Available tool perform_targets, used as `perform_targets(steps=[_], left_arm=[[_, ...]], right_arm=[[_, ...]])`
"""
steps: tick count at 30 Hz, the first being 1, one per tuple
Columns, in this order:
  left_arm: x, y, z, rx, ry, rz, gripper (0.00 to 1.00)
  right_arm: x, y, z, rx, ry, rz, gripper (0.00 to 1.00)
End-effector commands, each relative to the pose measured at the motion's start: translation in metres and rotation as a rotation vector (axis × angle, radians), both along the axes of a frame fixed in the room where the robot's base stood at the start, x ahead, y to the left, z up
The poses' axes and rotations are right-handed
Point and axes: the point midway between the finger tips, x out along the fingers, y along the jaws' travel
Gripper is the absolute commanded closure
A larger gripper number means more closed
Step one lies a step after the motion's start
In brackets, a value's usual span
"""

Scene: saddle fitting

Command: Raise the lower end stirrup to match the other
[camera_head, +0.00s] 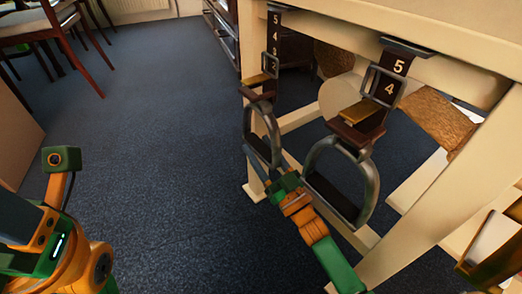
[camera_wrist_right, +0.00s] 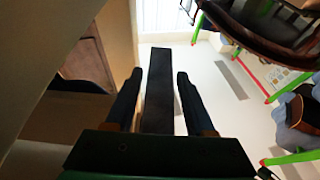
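Two stirrups hang on numbered straps from a cream wooden stand. The left, farther stirrup (camera_head: 272,125) has its strap buckle (camera_head: 269,68) near number 2. The right, nearer stirrup (camera_head: 371,185) has its buckle (camera_head: 384,87) around number 4. My right gripper (camera_head: 258,158) is at the bottom of the left stirrup. In the right wrist view, the right gripper (camera_wrist_right: 160,95) has its fingers apart, one on each side of a dark bar, the stirrup tread (camera_wrist_right: 158,75), with narrow gaps showing. My left arm (camera_head: 65,250) is at the lower left; its fingertips cannot be made out.
The stand's cream top rail (camera_head: 420,35) and legs (camera_head: 430,195) frame the stirrups closely. A brown textured piece (camera_head: 435,110) is behind the right strap. Wooden chairs (camera_head: 55,30) stand at the far left. The blue carpet (camera_head: 150,120) left of the stand is clear.

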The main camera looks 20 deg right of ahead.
Motion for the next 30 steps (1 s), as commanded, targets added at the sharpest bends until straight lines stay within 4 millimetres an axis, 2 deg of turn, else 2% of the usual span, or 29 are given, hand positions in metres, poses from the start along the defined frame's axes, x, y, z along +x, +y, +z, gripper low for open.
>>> perform_targets(steps=[1,5,6,30], left_arm=[[0.0001,0.0,0.0,0.0,0.0,0.0,0.0],[0.0001,-0.0001,-0.0001,0.0,0.001,0.0,0.0],[0.0002,-0.0001,-0.0001,0.0,0.001,0.0,0.0],[0.0002,-0.0001,-0.0003,0.001,0.001,0.0,0.0]], right_arm=[[-0.0001,0.0,0.0,0.0,0.0,0.0,0.62],[-0.0001,0.0,-0.0002,0.0,0.0,0.0,0.97],[-0.0001,0.0,-0.0002,0.0,0.0,0.0,1.0],[-0.0003,0.0,-0.0003,0.0,0.0,0.0,1.0]])
